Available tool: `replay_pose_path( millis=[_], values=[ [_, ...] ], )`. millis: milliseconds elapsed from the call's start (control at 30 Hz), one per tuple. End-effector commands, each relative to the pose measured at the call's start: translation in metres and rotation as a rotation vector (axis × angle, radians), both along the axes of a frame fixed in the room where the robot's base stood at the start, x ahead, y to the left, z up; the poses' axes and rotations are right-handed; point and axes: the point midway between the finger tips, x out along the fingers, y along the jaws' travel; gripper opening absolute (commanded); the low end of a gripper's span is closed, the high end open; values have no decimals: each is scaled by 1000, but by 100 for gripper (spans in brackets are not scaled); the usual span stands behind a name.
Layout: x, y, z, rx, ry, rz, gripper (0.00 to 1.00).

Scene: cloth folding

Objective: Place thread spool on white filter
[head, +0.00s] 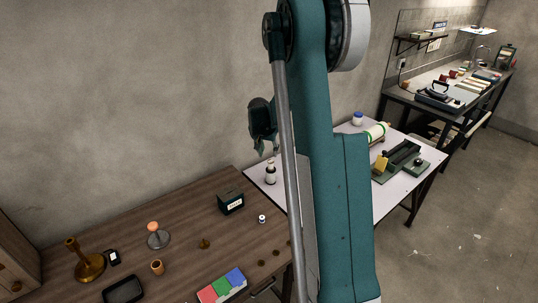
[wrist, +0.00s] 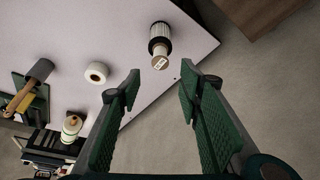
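The white filter (wrist: 160,32) is a pale ribbed cylinder with dark ends near the table corner in the wrist view. A small tan spool with a pale, marked end, which looks like the thread spool (wrist: 160,62), is in line with its dark end and appears to sit on it. In the head view the filter (head: 270,179) stands upright on the white table with a paler piece, likely the spool (head: 270,163), on top. My gripper (wrist: 160,82) is open and empty, its green fingers spread apart and clear of the spool. In the head view it hangs above the stack (head: 262,135).
The white table (wrist: 125,50) also bears a white ring-shaped roll (wrist: 96,73), a cream cylinder (wrist: 71,128) and a wooden-handled tool (wrist: 18,100). A wooden table (head: 195,215) with a black box (head: 230,203) adjoins it. Its corner by the filter is otherwise clear.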

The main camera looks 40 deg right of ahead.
Motion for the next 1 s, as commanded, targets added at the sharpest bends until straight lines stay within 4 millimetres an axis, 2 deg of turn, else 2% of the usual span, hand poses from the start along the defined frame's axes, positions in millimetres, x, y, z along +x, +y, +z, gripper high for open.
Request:
replay_pose_path(
  millis=[200,833,1000],
  values=[
    [-2,3,9,0,0,0,36],
    [-2,4,10,0,0,1,36],
    [-4,10,16,0,-2,10,36]
  ],
)
